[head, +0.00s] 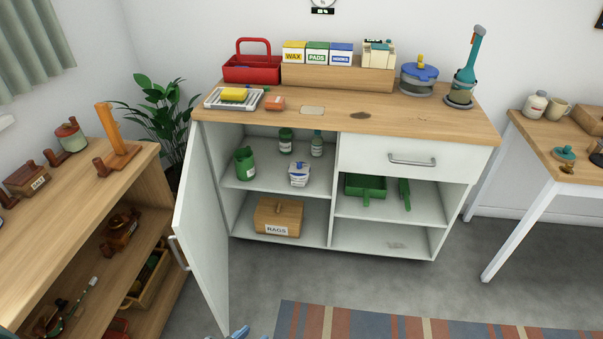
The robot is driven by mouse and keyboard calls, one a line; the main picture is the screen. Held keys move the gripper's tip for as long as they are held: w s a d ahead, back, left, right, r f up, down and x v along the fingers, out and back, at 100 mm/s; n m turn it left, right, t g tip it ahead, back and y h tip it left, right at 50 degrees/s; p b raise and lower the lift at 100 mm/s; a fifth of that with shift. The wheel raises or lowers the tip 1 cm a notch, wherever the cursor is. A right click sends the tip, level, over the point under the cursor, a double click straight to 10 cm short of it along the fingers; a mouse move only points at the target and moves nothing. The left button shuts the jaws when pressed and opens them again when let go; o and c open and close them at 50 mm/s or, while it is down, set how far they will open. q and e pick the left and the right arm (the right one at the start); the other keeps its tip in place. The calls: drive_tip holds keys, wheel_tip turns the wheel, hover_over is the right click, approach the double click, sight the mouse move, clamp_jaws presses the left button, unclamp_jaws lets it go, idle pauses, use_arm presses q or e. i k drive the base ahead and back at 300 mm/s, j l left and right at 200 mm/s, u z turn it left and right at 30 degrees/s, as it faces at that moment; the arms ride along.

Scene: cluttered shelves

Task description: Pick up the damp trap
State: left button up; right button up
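A small white tub (299,174) with a blue-marked top and a label stands on the upper shelf inside the open left half of the white cabinet (333,190). It may be the damp trap, but its label is too small to read. Green jars (245,163) and a pale green bottle (317,144) stand left of and behind it. The left cabinet door (203,230) stands wide open towards me. I cannot make out either of my grippers. A small blue shape (240,332) is cut off at the bottom edge, and I cannot tell what it is.
A wooden RAGS box (278,217) sits on the lower shelf. A green dustpan (365,187) lies in the right compartment below the drawer (411,160). A wooden shelf unit (70,220) stands close at left, a table (560,170) at right. Grey floor and a striped rug (400,325) lie in front.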

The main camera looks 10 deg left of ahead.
sight(299, 178)
drive_tip(key=i+z, duration=0.1)
drive_tip(key=i, duration=0.45)
drive_tip(key=i+j+z, duration=0.1)
drive_tip(key=i, duration=0.4)
drive_tip(key=i+j+z, duration=0.15)
drive_tip(key=i, duration=0.4)
drive_tip(key=i+j+z, duration=0.1)
drive_tip(key=i+j, duration=0.2)
drive_tip(key=i, duration=0.2)
